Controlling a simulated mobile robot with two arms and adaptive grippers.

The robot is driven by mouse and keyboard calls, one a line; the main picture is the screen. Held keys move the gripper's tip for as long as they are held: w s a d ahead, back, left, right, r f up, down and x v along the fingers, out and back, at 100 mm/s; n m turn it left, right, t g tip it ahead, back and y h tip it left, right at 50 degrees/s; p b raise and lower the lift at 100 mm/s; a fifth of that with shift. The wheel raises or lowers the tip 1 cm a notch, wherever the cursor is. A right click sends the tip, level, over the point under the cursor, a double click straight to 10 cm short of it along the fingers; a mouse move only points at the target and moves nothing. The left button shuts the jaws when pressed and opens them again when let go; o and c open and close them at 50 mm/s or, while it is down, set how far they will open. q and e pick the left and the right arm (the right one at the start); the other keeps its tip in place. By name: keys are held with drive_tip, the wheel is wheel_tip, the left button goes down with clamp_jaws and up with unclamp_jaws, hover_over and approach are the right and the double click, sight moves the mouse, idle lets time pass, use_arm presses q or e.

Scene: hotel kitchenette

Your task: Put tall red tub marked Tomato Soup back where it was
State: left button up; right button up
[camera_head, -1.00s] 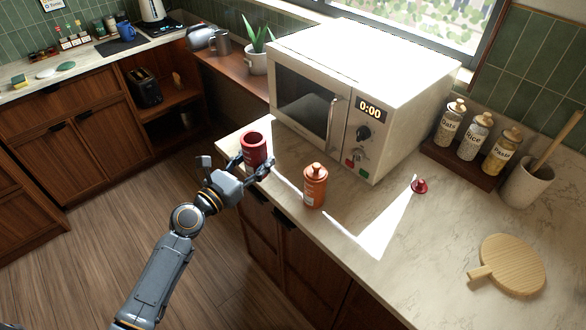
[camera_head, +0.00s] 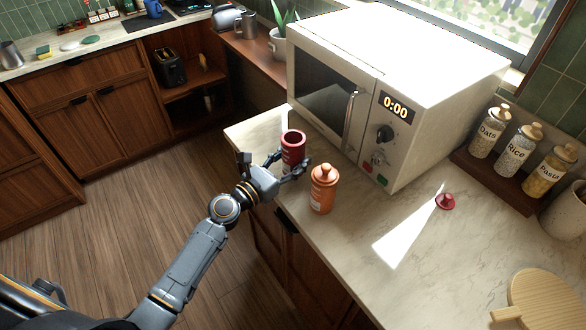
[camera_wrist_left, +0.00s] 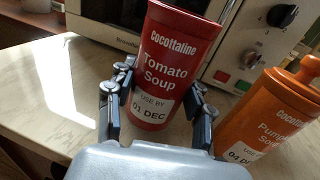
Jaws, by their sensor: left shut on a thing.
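The tall red tub (camera_head: 292,147) is open at the top, with no lid on it. In the left wrist view its label reads Tomato Soup (camera_wrist_left: 168,60). My left gripper (camera_head: 278,166) is shut on the tub, with a finger on each side of its lower part (camera_wrist_left: 158,105). The tub is upright or nearly so at the counter's left end, in front of the microwave; I cannot tell whether its base touches the counter. A small red lid (camera_head: 445,201) lies on the counter to the right. My right gripper is not in view.
An orange lidded tub (camera_head: 323,189), marked as a soup in the left wrist view (camera_wrist_left: 268,118), stands close right of the red tub. The microwave (camera_head: 345,90) is behind. Jars (camera_head: 515,152) and a wooden board (camera_head: 545,295) are at right. The counter (camera_head: 350,265) is clear in front.

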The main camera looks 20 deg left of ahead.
use_arm(q)
drive_tip(key=shift+f, duration=0.95)
drive_tip(key=shift+a, duration=0.1)
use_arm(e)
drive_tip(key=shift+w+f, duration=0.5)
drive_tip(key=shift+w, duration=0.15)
use_arm(q)
drive_tip(key=shift+f+b, duration=0.15)
drive_tip(key=shift+b, duration=0.2)
drive_tip(key=o, duration=1.3)
drive_tip(key=shift+o, duration=0.2)
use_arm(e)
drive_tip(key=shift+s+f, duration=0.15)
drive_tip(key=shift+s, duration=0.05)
